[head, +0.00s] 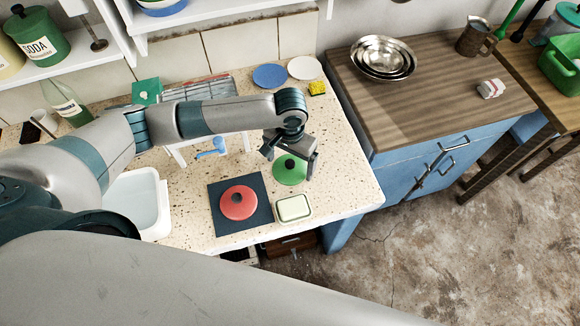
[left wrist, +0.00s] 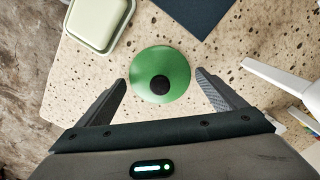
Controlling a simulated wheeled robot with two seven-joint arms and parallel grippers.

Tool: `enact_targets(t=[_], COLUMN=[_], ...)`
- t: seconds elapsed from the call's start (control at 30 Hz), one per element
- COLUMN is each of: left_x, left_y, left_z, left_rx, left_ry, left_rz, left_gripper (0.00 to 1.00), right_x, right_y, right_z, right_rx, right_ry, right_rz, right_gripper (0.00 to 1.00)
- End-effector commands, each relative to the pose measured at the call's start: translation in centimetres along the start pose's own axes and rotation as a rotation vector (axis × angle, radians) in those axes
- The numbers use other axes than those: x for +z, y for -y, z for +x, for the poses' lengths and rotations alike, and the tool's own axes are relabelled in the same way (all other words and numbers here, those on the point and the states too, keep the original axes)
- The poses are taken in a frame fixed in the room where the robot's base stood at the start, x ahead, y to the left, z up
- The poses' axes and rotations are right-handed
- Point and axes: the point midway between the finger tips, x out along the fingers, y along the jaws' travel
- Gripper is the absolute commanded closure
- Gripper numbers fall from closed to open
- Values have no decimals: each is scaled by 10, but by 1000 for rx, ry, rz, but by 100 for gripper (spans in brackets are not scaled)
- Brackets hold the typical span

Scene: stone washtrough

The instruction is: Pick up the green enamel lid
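The green enamel lid (head: 287,174) with a dark knob lies on the speckled stone counter. It also shows in the left wrist view (left wrist: 175,74), flat on the stone ahead of the fingers. My left gripper (head: 290,160) is over the lid, and in the head view it hides part of it. In the left wrist view my left gripper (left wrist: 162,95) is open, with its two fingers apart on either side of the lid's near part and nothing held. I cannot tell its exact height above the lid. My right gripper is not in view.
A red lid (head: 237,205) lies on a dark mat (head: 216,210) left of the green lid. A cream enamel dish (head: 293,208) sits just in front. A white basin (head: 150,212) stands further left. Bare counter (head: 345,180) lies to the right.

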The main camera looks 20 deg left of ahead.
Motion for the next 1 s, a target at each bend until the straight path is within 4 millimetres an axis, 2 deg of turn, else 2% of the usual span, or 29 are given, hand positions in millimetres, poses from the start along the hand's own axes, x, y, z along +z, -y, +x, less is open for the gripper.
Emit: enact_targets(t=[0.03, 0.1, 0.17, 0.2, 0.3, 0.37, 0.77, 1.0], left_x=[0, 0, 0, 0, 1, 2, 5, 3], left_y=[0, 0, 0, 0, 0, 1, 1, 1], left_z=[0, 0, 0, 0, 2, 2, 5, -13], left_rx=[0, 0, 0, -1, -1, -2, -5, -3], left_ry=[0, 0, 0, 1, 3, 4, 12, 8], left_rz=[0, 0, 0, 0, 0, -1, -1, 0], left_gripper=[24, 40, 52, 64, 88, 100, 100, 100], right_x=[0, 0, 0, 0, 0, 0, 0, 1], right_y=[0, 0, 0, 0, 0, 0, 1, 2], right_z=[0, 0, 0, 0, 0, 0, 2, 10], right_rx=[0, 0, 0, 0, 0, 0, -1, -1], right_ry=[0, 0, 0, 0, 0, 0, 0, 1], right_rz=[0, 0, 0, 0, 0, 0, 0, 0], right_gripper=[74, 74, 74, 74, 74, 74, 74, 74])
